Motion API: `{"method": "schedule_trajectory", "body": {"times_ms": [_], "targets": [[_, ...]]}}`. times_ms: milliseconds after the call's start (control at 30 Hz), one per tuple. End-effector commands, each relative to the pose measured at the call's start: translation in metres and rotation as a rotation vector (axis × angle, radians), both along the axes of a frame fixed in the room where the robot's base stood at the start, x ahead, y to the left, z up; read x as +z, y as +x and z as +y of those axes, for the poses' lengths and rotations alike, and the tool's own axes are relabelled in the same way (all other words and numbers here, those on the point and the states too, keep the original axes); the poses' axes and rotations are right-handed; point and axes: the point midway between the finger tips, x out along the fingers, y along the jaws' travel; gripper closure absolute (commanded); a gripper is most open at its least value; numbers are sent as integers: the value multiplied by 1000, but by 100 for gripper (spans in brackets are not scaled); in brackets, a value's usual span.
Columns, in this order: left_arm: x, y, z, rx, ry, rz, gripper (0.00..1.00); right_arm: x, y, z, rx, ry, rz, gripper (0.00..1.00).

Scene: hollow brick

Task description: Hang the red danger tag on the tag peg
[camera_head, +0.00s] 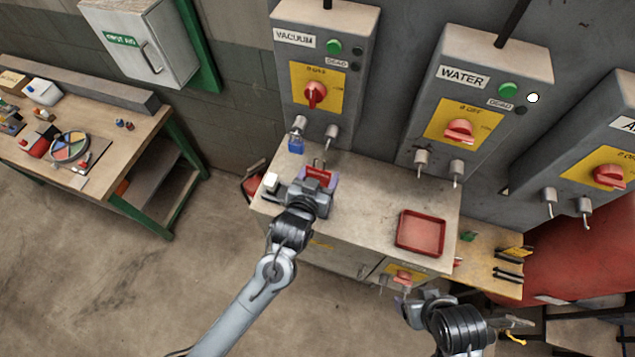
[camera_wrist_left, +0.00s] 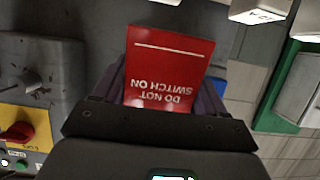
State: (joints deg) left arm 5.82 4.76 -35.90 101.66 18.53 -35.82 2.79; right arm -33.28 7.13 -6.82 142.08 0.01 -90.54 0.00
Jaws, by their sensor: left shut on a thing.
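The red danger tag (camera_wrist_left: 168,68) fills the middle of the left wrist view, with upside-down white lettering reading DO NOT SWITCH ON. My left gripper (camera_head: 318,182) is shut on it; the tag (camera_head: 318,173) shows as a small red patch between the fingers, over the bench. Two grey pegs stick out below the VACUUM box. A blue padlock (camera_head: 295,144) hangs at the left one. The right peg (camera_head: 331,132) looks bare, just above the tag in the picture and apart from it. Which one is the tag peg is unmarked. My right gripper (camera_head: 408,308) is low, its jaws unclear.
The VACUUM box (camera_head: 352,60) and WATER box (camera_head: 530,65) have red rotary switches and grey pegs. A red tray (camera_head: 421,232) lies on the bench's right side. A white block (camera_head: 271,182) is left of my left gripper. The bench middle is clear.

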Motion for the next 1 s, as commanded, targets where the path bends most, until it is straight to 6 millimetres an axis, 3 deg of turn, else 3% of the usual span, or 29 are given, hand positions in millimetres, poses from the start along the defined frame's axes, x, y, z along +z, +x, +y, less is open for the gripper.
{"method": "schedule_trajectory", "body": {"times_ms": [767, 1000], "targets": [[-6, 44, -13, 0, 0, -1, 57, -42, 0, 2, -4, 9, -1, 24], [-8, 52, -15, 1, -1, -1, 57, -42, 0, 2, -3, 6, 0, 24]]}}
